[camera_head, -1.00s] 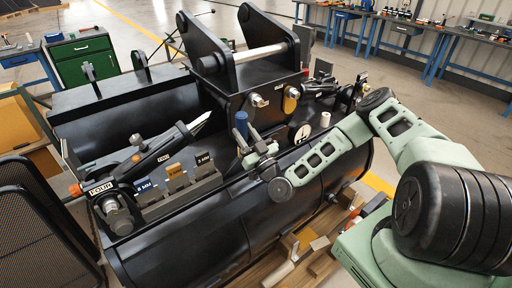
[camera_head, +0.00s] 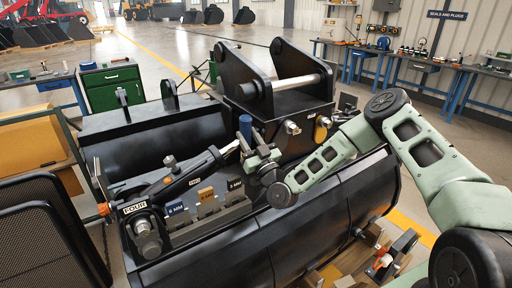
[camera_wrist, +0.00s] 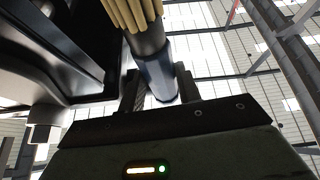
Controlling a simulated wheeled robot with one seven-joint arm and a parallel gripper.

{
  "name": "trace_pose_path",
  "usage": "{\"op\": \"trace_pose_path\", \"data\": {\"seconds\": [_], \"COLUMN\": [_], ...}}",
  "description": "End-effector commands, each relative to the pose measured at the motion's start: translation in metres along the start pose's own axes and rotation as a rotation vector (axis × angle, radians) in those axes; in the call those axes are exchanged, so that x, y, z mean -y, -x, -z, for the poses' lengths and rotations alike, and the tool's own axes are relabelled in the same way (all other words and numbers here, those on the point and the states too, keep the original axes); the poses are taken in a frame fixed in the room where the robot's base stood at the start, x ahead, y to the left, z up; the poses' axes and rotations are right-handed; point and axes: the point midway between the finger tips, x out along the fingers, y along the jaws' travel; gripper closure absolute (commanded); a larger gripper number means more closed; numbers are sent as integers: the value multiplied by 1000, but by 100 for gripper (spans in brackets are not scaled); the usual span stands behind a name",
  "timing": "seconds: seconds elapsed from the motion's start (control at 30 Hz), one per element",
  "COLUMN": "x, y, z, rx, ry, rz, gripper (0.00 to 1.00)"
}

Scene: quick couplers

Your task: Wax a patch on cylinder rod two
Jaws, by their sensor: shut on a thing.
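My gripper (camera_head: 258,152) is shut on a brush with a blue handle (camera_head: 245,127), held upright beside the big black coupler. In the wrist view the gripper's two dark fingers (camera_wrist: 160,92) flank the handle, and the brush's tan bristles (camera_wrist: 133,12) show beyond a dark collar. A black cylinder (camera_head: 190,176) lies tilted on the left, with a short bright rod (camera_head: 230,147) at its upper end, just left of the brush. A small label on this cylinder is too small to read surely. Whether the bristles touch the rod is hidden.
Coloured marker blocks (camera_head: 206,195) stand in a row in front of the cylinder. A label reading FOUR (camera_head: 134,208) sits at its lower end. The coupler's tall black plates (camera_head: 240,75) rise behind my gripper. A black mesh panel (camera_head: 45,240) stands at the left.

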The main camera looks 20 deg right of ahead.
Motion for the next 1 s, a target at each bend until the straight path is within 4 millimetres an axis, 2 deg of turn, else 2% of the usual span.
{"op": "trace_pose_path", "data": {"seconds": [0.3,0.43,0.6,1.0], "x": [24,33,36,36], "y": [-43,-56,-61,-60], "z": [32,42,46,46], "rx": [-23,-27,-28,-29], "ry": [-4,-6,-8,-8], "rz": [25,33,35,35], "gripper": [96,96,96,96]}}
